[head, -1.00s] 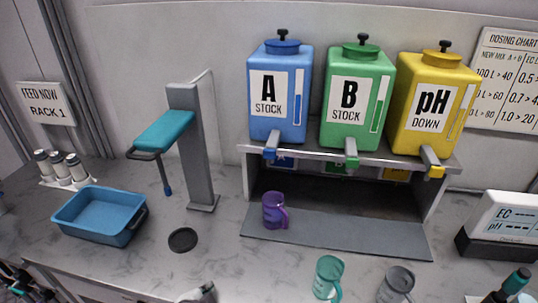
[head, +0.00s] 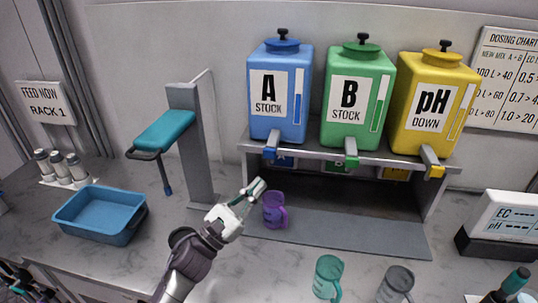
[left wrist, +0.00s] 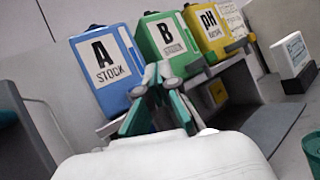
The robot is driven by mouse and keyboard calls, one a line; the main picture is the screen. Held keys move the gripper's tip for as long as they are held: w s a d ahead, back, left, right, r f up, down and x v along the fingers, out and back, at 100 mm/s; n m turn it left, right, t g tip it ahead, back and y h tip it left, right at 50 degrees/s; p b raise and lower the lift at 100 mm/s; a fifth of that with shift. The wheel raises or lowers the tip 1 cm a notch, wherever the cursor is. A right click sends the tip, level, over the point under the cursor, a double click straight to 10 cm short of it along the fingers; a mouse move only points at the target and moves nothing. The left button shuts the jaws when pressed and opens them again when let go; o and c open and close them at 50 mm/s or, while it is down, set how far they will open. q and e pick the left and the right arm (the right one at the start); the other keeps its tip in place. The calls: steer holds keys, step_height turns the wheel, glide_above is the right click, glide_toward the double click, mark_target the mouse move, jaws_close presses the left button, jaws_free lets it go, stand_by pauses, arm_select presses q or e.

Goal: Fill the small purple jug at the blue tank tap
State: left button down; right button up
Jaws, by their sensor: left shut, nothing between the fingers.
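The small purple jug (head: 273,210) stands upright on the grey mat below the blue tank, its handle to the right. The blue tank (head: 281,95) is labelled A STOCK and sits on the shelf. Its tap (head: 271,153) hangs over the shelf's front edge, above the jug. My left gripper (head: 259,187) is just left of the jug's rim, shut and empty. In the left wrist view the same gripper (left wrist: 160,72) points toward the tanks, and the jug cannot be made out there. My right gripper is not in view.
A green tank (head: 357,100) and a yellow tank (head: 433,105) stand right of the blue one. A teal jug (head: 327,278) and a grey jug (head: 396,285) stand in front. A grey post (head: 197,150) and blue tub (head: 100,216) are at left.

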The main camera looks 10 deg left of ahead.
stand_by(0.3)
arm_select(q)
steer(key=b, duration=0.2)
glide_toward(270, 153)
steer(key=w+d+r, duration=0.2)
steer(key=d+r, duration=0.1)
steer(key=d, duration=0.2)
steer(key=shift+w+a+r, duration=0.15)
steer(key=shift+w+r, duration=0.2)
steer(key=shift+w, duration=0.05)
steer(key=shift+b, duration=0.4)
stand_by(0.5)
steer(key=shift+w+b, duration=0.45)
steer(key=shift+b, duration=0.05)
